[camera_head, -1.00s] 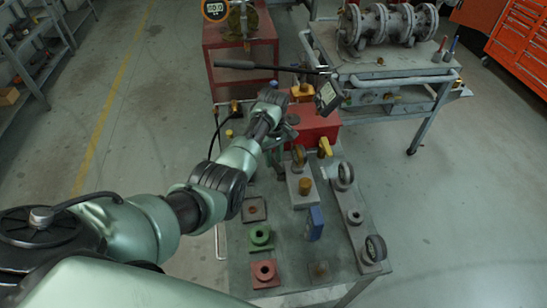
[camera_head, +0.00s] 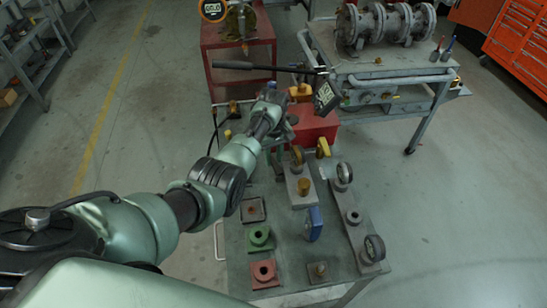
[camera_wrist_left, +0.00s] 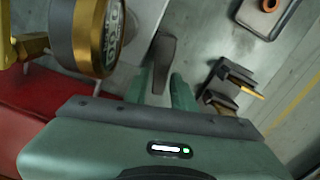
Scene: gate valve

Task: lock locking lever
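My left gripper (camera_head: 277,152) is at the left side of the red box (camera_head: 312,125) on the near table, partly hidden by my own arm. In the left wrist view its two green fingers (camera_wrist_left: 159,86) are apart. A dark grey lever-like piece (camera_wrist_left: 163,52) reaches between them, with narrow gaps at its sides; I take it for the locking lever, but contact is unclear. In the head view this lever cannot be made out. My right gripper is not in view.
A round gauge with a gold rim (camera_wrist_left: 88,35) is close to the fingers at upper left in the wrist view. Several valve parts, among them a blue one (camera_head: 313,224), stand on the near table (camera_head: 225,262). A cart (camera_head: 385,72) stands behind.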

